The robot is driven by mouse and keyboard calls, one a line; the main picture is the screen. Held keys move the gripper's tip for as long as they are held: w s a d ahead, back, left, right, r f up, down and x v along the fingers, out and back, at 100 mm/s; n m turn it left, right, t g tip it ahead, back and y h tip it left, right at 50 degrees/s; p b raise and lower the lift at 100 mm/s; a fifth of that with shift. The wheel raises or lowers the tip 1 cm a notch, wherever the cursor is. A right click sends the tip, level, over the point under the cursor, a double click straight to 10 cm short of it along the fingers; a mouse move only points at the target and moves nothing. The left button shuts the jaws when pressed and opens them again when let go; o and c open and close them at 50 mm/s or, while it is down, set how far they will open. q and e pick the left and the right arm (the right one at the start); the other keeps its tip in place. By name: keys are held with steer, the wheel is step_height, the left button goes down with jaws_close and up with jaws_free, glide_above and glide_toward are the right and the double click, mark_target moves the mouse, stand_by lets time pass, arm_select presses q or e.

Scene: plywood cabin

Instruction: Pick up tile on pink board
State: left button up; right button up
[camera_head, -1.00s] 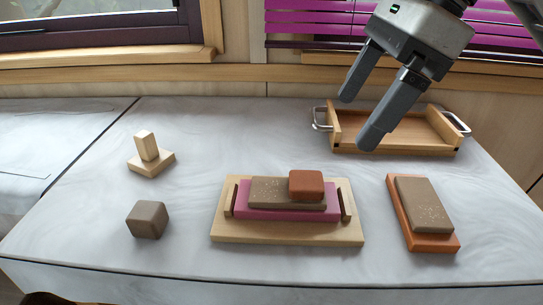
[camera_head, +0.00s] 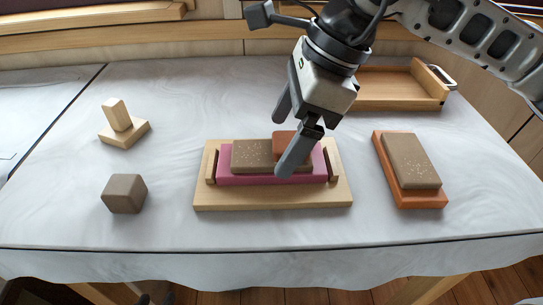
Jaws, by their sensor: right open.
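A pink board (camera_head: 250,179) sits on a light wooden base (camera_head: 230,200) with dark upright end pieces, in the middle of the table. A speckled brown tile (camera_head: 250,156) lies flat on the pink board. A reddish-brown block (camera_head: 280,147) stands on the tile's right part, partly hidden by a finger. My right gripper (camera_head: 283,143) is open, with its fingers pointing down around the view of this block. I cannot tell whether it touches the block or tile. My left gripper is not in view.
An orange board (camera_head: 425,200) with another speckled tile (camera_head: 411,160) lies on the right. A wooden tray (camera_head: 395,90) with metal handles is behind. A brown cube (camera_head: 125,194) and a wooden stand with a peg (camera_head: 121,120) are on the left.

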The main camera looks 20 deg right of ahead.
mark_target(279, 142)
steer(key=x, duration=0.3)
steer(key=shift+a+f, duration=0.1)
steer(key=shift+a, duration=0.1)
steer(key=shift+c, duration=0.4)
steer(key=c, duration=1.1)
steer(key=shift+c, duration=0.2)
